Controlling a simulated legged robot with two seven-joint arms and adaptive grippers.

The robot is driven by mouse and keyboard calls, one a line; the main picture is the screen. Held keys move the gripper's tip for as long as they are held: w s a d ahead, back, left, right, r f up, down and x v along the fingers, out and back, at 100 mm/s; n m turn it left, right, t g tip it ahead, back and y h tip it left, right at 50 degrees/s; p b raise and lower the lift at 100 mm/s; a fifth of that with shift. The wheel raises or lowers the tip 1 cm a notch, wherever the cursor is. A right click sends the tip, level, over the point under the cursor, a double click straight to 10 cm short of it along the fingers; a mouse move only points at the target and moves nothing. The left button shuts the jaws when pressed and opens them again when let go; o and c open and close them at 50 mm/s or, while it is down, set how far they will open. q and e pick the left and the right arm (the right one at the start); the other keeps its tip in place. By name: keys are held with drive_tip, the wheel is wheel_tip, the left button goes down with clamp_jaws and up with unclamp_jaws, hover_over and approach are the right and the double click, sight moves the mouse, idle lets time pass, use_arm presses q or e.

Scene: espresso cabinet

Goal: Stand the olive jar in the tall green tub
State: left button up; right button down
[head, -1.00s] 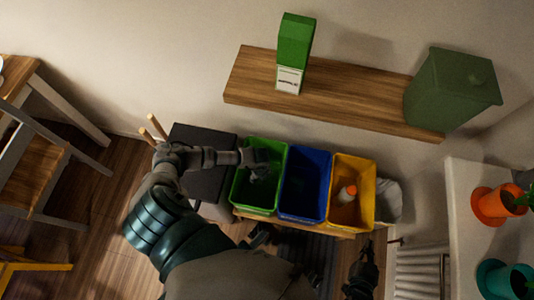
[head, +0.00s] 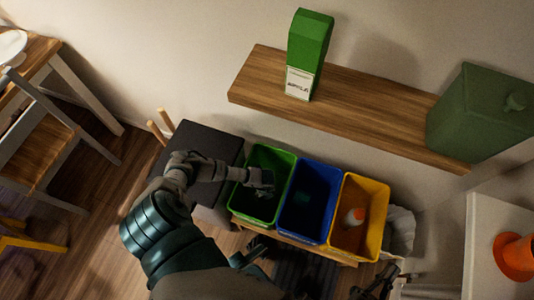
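The green tub (head: 240,205) stands at the left end of a row of three open tubs. My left arm reaches over its left rim, and my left gripper (head: 262,182) is at the tub's mouth, dark and partly lost in shadow. I cannot tell whether its fingers are open or shut, or whether they hold anything. I cannot make out an olive jar in this view. My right gripper (head: 376,284) is low at the right, below the yellow tub and apart from the tubs; its finger state is unclear.
A blue tub (head: 327,212) and a yellow tub (head: 376,215) adjoin the green one; an orange-and-white bottle (head: 353,218) is in the yellow tub. A wooden shelf (head: 380,122) above holds a green carton (head: 309,45) and a dark green lidded canister (head: 470,115). A black-topped cabinet (head: 200,145) stands left.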

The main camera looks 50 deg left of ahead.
use_arm(q)
drive_tip(key=shift+a, duration=0.25)
drive_tip(key=shift+a+f, duration=0.3)
drive_tip(key=o, duration=1.8)
drive_tip(key=shift+c, duration=0.2)
drive_tip(key=shift+d+r, duration=0.2)
drive_tip(key=shift+d, duration=0.2)
drive_tip(key=shift+r, duration=0.15)
drive_tip(key=shift+a+r, duration=0.1)
drive_tip(key=shift+r, duration=0.1)
drive_tip(key=r+p, duration=0.1)
drive_tip(key=r, duration=0.1)
drive_tip(key=r+p, duration=0.2)
drive_tip(key=r, duration=0.1)
drive_tip(key=shift+w+a, duration=0.1)
drive_tip(key=shift+a, duration=0.1)
drive_tip(key=r+p, duration=0.2)
drive_tip(key=r, duration=0.4)
drive_tip(key=shift+d+r+p, duration=0.1)
drive_tip(key=shift+d+p, duration=0.1)
drive_tip(key=shift+p, duration=0.2)
drive_tip(key=shift+a, duration=0.15)
use_arm(e)
drive_tip(key=s+d+f+g+h, duration=0.1)
drive_tip(key=s+f+g+h, duration=0.1)
drive_tip(key=f+g, duration=0.8)
wheel_tip(320, 180, down, 3)
drive_tip(key=shift+s+r+n+g+h, duration=0.2)
drive_tip(key=shift+s+n+g+h, duration=0.15)
drive_tip(key=shift+s, duration=0.2)
